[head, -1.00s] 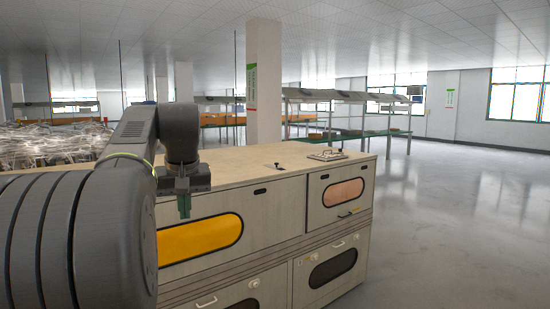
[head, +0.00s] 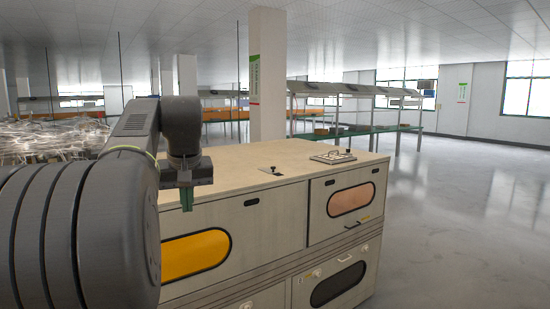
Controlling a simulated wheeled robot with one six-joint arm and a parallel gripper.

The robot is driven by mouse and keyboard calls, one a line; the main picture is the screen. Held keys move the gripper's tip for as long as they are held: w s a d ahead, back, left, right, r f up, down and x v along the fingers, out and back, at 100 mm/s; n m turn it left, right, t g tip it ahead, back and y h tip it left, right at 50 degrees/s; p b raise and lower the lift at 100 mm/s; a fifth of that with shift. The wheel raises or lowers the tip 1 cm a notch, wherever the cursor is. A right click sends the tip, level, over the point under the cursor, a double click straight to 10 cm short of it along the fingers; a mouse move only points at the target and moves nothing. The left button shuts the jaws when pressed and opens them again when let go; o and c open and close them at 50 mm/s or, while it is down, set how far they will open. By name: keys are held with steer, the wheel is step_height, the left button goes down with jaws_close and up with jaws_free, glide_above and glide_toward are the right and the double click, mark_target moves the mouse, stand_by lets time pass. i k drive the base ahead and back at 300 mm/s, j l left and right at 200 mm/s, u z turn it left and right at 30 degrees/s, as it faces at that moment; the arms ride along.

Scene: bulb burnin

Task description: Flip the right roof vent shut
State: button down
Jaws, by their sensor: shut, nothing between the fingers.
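A low beige cabinet (head: 235,215) stands ahead of me, with a flat top. On its top at the right end is a light square vent plate (head: 333,157) with a small dark knob. It looks nearly flat, but I cannot tell how far it is open. A smaller dark fitting with a knob (head: 271,171) sits on the top nearer the middle. My gripper (head: 187,207) points down in front of the cabinet's left part, near the yellow window. It is shut and empty, well left of both fittings and apart from them.
The cabinet front has a yellow window (head: 195,255), a pinkish window (head: 350,199), a dark window (head: 338,284) and handles. A white pillar (head: 268,75) and shelving (head: 355,95) stand behind. Open floor (head: 470,220) lies to the right.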

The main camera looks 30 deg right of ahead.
mark_target(270, 171)
steer(key=i+l, duration=0.3)
steer(key=l, duration=0.15)
steer(key=i+l, duration=0.6)
steer(key=l, duration=0.25)
steer(key=i+l, duration=0.3)
steer(key=i+l+u, duration=0.1)
steer(key=i+l, duration=0.2)
steer(key=l, duration=0.25)
steer(key=i+l, duration=0.25)
steer(key=l, duration=0.2)
steer(key=i+l, duration=0.3)
steer(key=l, duration=0.15)
